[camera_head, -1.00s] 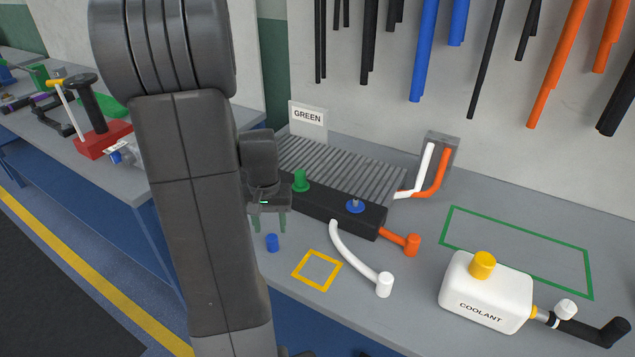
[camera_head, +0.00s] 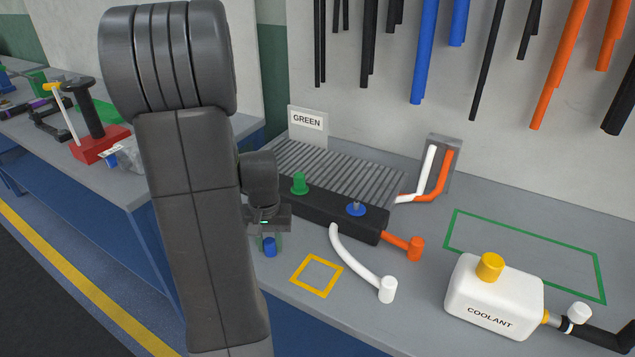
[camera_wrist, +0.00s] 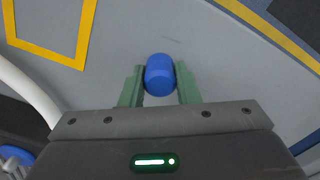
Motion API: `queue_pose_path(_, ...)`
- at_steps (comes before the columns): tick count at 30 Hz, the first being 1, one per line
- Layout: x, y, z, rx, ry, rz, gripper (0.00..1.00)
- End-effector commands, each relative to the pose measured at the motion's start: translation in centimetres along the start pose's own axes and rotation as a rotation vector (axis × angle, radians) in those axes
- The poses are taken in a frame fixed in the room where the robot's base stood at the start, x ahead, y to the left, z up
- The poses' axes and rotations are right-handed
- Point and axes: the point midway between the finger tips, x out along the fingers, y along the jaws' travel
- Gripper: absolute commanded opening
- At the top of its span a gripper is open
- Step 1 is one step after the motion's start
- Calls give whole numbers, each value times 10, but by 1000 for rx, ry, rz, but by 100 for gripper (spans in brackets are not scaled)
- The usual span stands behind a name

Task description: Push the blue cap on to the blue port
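The small blue cap (camera_head: 270,247) stands on the grey bench near its front edge. My gripper (camera_head: 268,243) is down over it, one green finger on each side. In the wrist view the cap (camera_wrist: 159,76) sits between the fingertips (camera_wrist: 160,84), with little or no gap at either side; I see no firm grip. The blue port (camera_head: 356,209) is a blue ring with a pale stub on top of the black block, right of the green cap (camera_head: 300,184). A blue round part, likely this port, shows at the wrist view's lower left (camera_wrist: 14,158).
A yellow square outline (camera_head: 317,275) and a white hose (camera_head: 352,262) lie right of my gripper. An orange pipe (camera_head: 403,245) juts from the block (camera_head: 330,214). A white coolant bottle (camera_head: 493,295) stands at right.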

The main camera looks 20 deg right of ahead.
Motion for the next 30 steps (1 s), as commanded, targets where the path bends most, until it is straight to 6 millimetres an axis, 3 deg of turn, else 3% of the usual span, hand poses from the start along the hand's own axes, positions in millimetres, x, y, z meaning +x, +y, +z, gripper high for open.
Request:
queue_pose_path(1,0,0,0,0,0,0,17)
queue_pose_path(4,0,0,0,0,0,0,0)
queue_pose_path(11,-5,0,0,0,1,0,0)
queue_pose_path(30,-44,0,0,0,1,0,0)
